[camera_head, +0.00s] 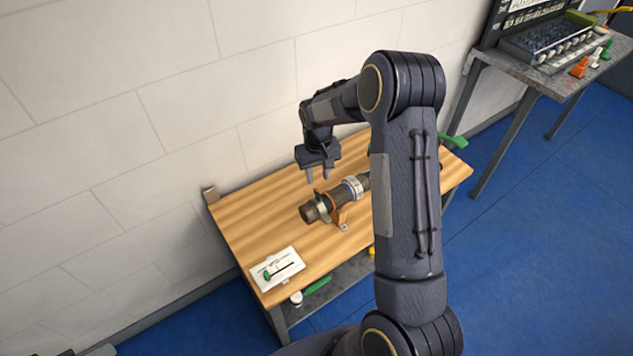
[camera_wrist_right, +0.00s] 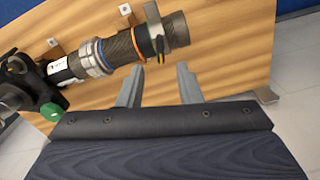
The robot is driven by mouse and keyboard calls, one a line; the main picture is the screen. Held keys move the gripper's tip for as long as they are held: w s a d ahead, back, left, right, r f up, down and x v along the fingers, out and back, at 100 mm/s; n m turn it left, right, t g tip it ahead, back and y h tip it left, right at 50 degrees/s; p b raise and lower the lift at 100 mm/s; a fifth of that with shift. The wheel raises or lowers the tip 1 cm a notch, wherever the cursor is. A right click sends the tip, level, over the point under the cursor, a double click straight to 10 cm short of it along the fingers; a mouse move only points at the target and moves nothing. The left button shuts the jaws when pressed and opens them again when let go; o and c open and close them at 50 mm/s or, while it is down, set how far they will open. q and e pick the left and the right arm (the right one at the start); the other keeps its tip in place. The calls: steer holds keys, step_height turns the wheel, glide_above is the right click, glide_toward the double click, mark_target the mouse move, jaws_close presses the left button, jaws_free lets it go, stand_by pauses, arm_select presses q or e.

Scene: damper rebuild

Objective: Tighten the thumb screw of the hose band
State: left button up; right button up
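A dark cylindrical hose assembly (camera_head: 310,213) lies across the wooden table. Near its end is a grey metal band (camera_head: 323,205), also seen in the right wrist view (camera_wrist_right: 154,24). A small dark and yellow part (camera_wrist_right: 160,52) sticks out beside the band; I cannot tell if it is the thumb screw. An orange ring (camera_wrist_right: 137,44) and silver rings (camera_wrist_right: 97,56) sit along the assembly. My right gripper (camera_head: 318,178) hangs over the table, just behind the band end. In the wrist view its fingers (camera_wrist_right: 158,88) are apart, with nothing between them. My left gripper is not in view.
A green-handled item (camera_head: 317,285) is on the lower shelf. The wall is close behind. A second bench (camera_head: 555,75) stands right.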

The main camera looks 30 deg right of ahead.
mark_target(318, 194)
step_height(318, 194, down, 7)
steer(key=shift+f+p, duration=0.2)
steer(key=shift+p, duration=0.45)
jaws_close()
